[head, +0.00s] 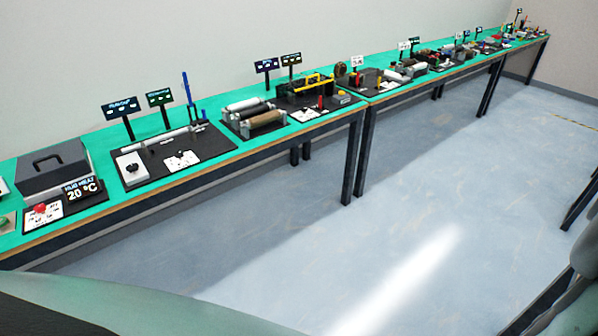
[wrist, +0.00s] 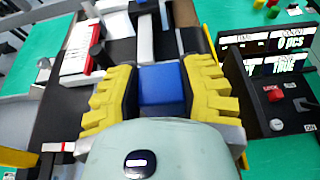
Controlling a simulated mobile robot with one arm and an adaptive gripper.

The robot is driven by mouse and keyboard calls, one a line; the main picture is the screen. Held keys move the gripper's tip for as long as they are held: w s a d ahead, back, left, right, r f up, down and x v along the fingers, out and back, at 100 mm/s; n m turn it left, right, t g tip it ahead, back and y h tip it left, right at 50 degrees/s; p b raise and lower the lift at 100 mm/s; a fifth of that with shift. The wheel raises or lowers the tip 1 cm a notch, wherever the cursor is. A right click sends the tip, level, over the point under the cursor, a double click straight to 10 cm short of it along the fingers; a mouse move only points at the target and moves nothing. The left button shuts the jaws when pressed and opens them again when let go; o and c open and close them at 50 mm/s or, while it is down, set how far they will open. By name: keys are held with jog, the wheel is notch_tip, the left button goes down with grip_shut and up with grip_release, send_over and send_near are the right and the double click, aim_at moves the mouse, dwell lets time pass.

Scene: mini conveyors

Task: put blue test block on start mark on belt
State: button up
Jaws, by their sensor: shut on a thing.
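The blue test block (wrist: 162,88) shows in the wrist view between the two yellow ribbed fingers of my gripper (wrist: 160,85). My gripper is shut on the block, with a finger against its left and right sides. A dark mini conveyor with a light grey strip (wrist: 144,38) lies beyond the block. I cannot make out a start mark on the belt. In the head view neither my gripper nor the blue block can be made out.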

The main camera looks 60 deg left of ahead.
jog(key=shift+w+f, duration=0.1)
jog(key=shift+f, duration=2.85)
jog(key=shift+f, duration=0.2)
jog(key=o, duration=1.1)
jog(key=shift+r, duration=0.1)
jog(key=shift+r+p, duration=0.2)
jog(key=shift+p, duration=0.1)
jog(key=shift+b+v, duration=1.1)
jog(key=shift+v, duration=4.95)
